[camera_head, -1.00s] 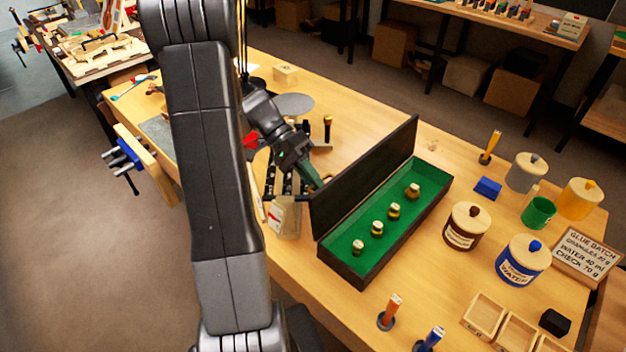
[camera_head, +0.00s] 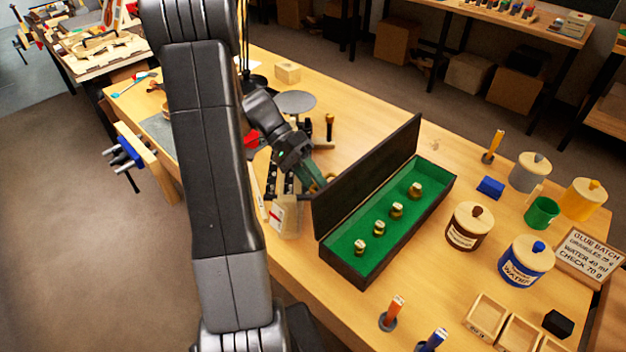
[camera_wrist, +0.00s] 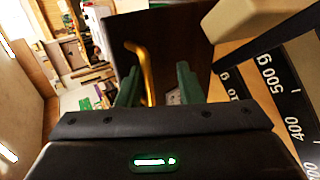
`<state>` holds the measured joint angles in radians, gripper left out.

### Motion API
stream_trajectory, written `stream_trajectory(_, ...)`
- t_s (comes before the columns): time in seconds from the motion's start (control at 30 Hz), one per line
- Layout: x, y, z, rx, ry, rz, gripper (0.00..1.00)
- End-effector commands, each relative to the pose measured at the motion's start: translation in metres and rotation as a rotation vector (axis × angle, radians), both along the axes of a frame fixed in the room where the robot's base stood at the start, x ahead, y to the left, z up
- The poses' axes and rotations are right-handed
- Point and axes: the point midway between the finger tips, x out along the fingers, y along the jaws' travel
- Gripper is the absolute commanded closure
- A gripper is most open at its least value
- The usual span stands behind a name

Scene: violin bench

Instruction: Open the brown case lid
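The long dark brown case (camera_head: 350,275) stands on the bench with its lid (camera_head: 375,172) raised, tilted up along its left side. Its green-lined inside shows several small brass weights in a row. My gripper (camera_head: 318,182) is low on the left, outer side of the lid, partly hidden behind it. In the wrist view my two green fingers (camera_wrist: 156,85) stand apart with a gap between them. The brown lid (camera_wrist: 180,50) fills the space beyond them, and a curved brass handle (camera_wrist: 146,70) shows between the fingers. I cannot tell whether they touch the lid.
A scale with a round grey pan (camera_head: 295,102) stands close to my gripper. Right of the case are a brown-labelled jar (camera_head: 468,228), a blue water jar (camera_head: 524,262), a green cup (camera_head: 541,212) and small wooden trays (camera_head: 487,314). Bench space beyond the lid is clear.

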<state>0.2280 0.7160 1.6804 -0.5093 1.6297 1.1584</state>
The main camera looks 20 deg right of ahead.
Motion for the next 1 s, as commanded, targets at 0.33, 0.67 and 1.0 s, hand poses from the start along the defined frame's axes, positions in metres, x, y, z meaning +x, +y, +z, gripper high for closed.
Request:
stream_trajectory(0.33,0.002,0.0,0.002,-0.001,-0.002,0.001,0.69)
stream_trajectory(0.67,0.045,0.018,0.03,-0.002,-0.006,0.003,0.69)
stream_trajectory(1.0,0.095,0.04,0.067,-0.001,-0.004,0.002,0.69)
